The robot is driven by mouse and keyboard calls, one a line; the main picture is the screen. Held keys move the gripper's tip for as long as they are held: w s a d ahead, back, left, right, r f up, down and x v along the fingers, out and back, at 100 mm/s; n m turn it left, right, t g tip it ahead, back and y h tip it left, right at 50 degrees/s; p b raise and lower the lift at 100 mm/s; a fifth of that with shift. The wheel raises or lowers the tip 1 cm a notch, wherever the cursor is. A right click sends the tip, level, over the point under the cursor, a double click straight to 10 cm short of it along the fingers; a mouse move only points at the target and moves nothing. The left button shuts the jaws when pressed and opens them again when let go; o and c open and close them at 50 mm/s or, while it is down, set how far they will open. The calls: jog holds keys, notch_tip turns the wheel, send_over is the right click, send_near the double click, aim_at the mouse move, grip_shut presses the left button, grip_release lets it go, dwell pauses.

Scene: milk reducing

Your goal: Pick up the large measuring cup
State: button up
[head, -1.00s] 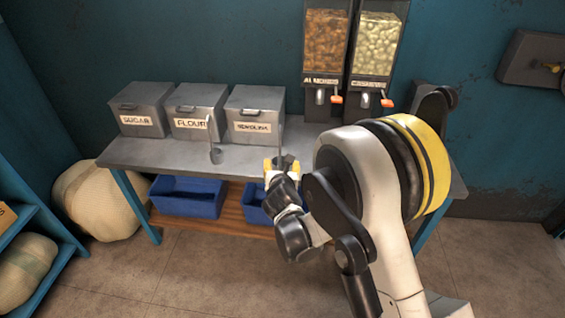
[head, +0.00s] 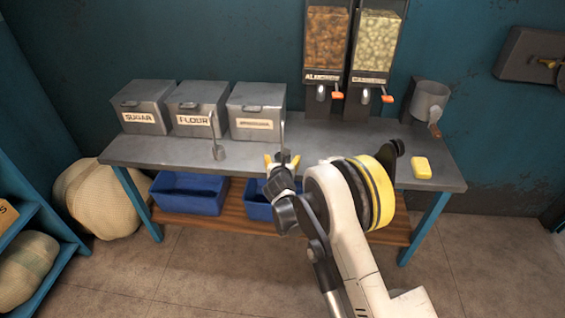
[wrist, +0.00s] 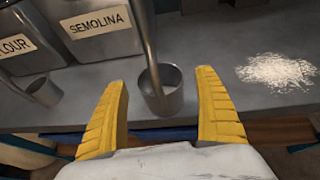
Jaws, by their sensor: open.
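A grey metal measuring cup (wrist: 161,101) with a long upright handle stands at the table's front edge, between my fingers in the wrist view. It looks like the larger of two such cups, though it is also nearer the camera. My gripper (wrist: 163,108) is open, with one yellow finger on each side of the cup and a gap on both sides. In the head view my gripper (head: 282,160) is at the front edge by this cup, which it partly hides. The other measuring cup (head: 218,152) stands to the left, before the flour bin; it also shows in the wrist view (wrist: 45,91).
Sugar (head: 143,107), flour (head: 198,103) and semolina (head: 256,105) bins stand behind the cups. White powder (wrist: 277,72) lies on the table (head: 150,150) to the right. A yellow block (head: 422,167) and a grey pot (head: 430,99) are at the right end, near two dispensers (head: 377,45).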

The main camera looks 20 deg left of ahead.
jog(key=shift+w+a+f, duration=0.2)
jog(key=shift+w+f, duration=0.05)
jog(key=shift+w, duration=0.35)
jog(key=c, duration=1.3)
jog(key=shift+r, duration=0.1)
